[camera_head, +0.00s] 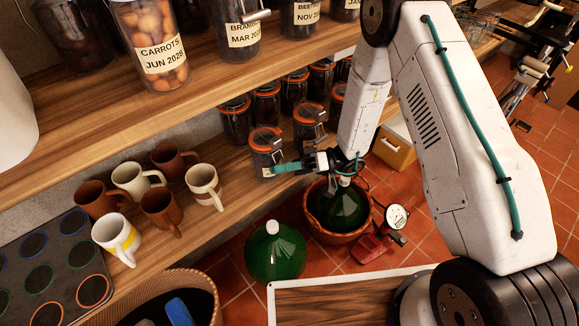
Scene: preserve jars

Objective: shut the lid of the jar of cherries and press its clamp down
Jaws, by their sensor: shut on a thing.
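A clamp-lid jar with an orange seal (258,160) stands near the front edge of the lower wooden shelf, with a pale label low on its side. Its writing is too small to read, so I cannot confirm that it holds cherries. Its lid (264,137) lies over the mouth; I cannot tell if it is fully down. My gripper (284,168), with teal fingers, reaches in from the right at the jar's upper side. It is shut at the jar's metal clamp (278,156), which the fingers partly hide.
Several similar jars (236,120) stand close behind and beside it. The upper shelf (210,92) overhangs with labelled jars. Mugs (204,185) stand left on the lower shelf. Below are a green demijohn (274,254), a basketed one (340,207) and a yellow box (395,147).

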